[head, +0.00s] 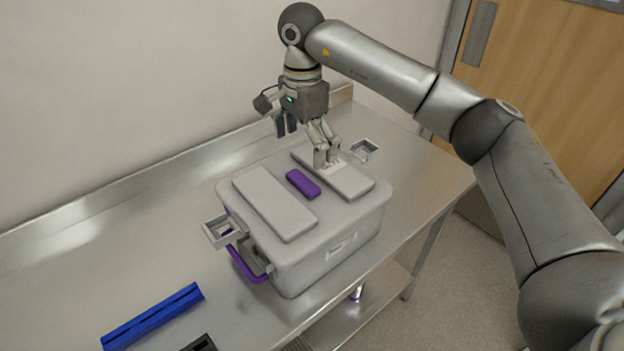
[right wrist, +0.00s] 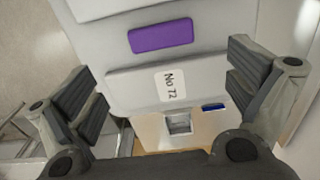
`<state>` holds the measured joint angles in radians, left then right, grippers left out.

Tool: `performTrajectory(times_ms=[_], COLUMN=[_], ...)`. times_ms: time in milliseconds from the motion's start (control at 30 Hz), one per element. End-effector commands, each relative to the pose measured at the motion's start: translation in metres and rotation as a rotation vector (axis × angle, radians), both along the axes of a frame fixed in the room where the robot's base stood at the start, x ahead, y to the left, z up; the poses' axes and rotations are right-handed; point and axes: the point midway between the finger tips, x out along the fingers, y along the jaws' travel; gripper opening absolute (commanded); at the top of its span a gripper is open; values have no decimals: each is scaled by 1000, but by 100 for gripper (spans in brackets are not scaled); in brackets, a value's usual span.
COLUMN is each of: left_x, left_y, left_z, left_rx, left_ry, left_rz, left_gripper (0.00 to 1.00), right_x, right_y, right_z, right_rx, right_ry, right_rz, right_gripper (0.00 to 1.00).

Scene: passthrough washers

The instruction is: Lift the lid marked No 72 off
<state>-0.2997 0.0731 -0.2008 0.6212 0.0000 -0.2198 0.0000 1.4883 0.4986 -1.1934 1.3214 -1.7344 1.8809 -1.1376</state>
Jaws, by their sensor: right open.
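A light grey box (head: 330,250) stands on the steel table, its lid closed on it. The lid top has two long raised panels and a purple bar (head: 302,184) between them. The far panel (head: 352,181) bears a white label, which reads No 72 (right wrist: 170,84) in the right wrist view. My right gripper (head: 306,148) is open and empty, fingers spread wide, above the far panel. In the right wrist view the panel lies between the fingers; I cannot tell whether they touch it. My left gripper is not in view.
The steel table (head: 110,240) is bare at the left. A blue bar (head: 152,317) and a dark object (head: 200,343) lie at the front left. Grey brackets stick out at the box's left (head: 225,230) and right (head: 365,149) ends. A purple handle (head: 240,265) hangs at the left end. A wall runs behind.

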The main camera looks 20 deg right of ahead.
Motion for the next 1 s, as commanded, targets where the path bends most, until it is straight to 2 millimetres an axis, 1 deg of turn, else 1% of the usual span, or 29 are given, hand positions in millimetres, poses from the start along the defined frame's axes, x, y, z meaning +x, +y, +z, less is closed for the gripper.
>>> performTrajectory(times_ms=[33,200,300,367,467,633,700,800,900,1000], left_x=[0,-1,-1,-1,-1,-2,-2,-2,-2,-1], left_y=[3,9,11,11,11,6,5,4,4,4], left_z=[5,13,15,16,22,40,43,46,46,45], left_rx=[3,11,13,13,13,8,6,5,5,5], left_ry=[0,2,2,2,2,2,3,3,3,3], left_rz=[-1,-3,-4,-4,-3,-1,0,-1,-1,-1], left_gripper=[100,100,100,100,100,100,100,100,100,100], right_x=[-1,-1,-1,0,-1,0,1,1,1,2], right_y=[0,0,0,1,1,2,2,2,2,2], right_z=[-7,-33,-43,-47,-53,-73,-84,-95,-100,-100], right_rx=[-2,1,1,3,3,3,5,3,4,4], right_ry=[6,5,3,1,4,5,5,2,1,0], right_rz=[0,1,1,1,1,0,0,1,2,2], right_gripper=[100,100,100,100,100,100,100,100,100,100])
